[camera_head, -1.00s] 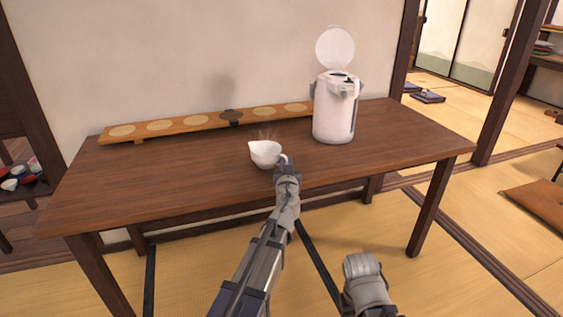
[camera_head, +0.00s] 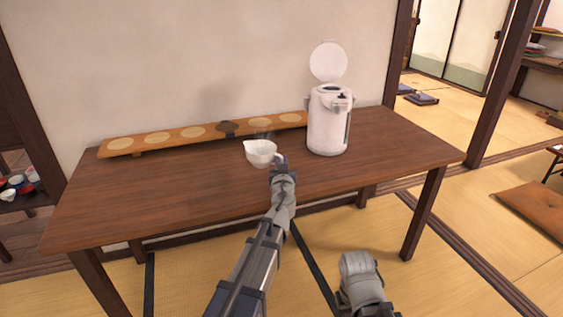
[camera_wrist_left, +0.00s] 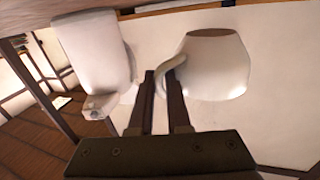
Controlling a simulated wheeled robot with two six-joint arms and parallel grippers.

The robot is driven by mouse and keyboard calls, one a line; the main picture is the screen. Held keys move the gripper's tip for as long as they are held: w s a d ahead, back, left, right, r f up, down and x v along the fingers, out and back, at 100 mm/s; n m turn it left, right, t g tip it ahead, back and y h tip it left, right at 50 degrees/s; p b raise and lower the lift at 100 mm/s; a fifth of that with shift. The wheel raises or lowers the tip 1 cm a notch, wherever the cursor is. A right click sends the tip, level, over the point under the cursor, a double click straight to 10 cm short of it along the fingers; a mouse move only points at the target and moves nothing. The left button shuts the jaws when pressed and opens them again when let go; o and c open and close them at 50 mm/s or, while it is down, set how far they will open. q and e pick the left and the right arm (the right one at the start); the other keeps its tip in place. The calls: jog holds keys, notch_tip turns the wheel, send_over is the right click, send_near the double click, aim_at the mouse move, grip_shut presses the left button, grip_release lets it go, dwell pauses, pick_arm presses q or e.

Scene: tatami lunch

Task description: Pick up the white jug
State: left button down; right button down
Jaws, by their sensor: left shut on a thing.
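The white jug (camera_head: 262,153) is a small rounded cup with a pouring lip on its left and a handle on its right. Faint steam rises above it. My left gripper (camera_head: 278,162) is shut on the jug's handle, at the handle side, and the jug appears held a little above the wooden table (camera_head: 150,205). In the left wrist view the jug (camera_wrist_left: 225,75) shows large, with its curved handle at the dark fingers (camera_wrist_left: 163,80). My right arm shows only in part at the bottom; its gripper cannot be seen.
A white hot-water pot (camera_head: 327,125) with its lid open stands on the table, right of the jug. A long wooden board (camera_head: 180,138) with round pads lies along the wall. A cushion (camera_head: 535,207) lies at right.

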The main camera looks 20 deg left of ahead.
pick_arm(q)
jog(key=shift+r+p, duration=1.6)
jog(key=shift+r, duration=0.45)
jog(key=shift+d, duration=0.1)
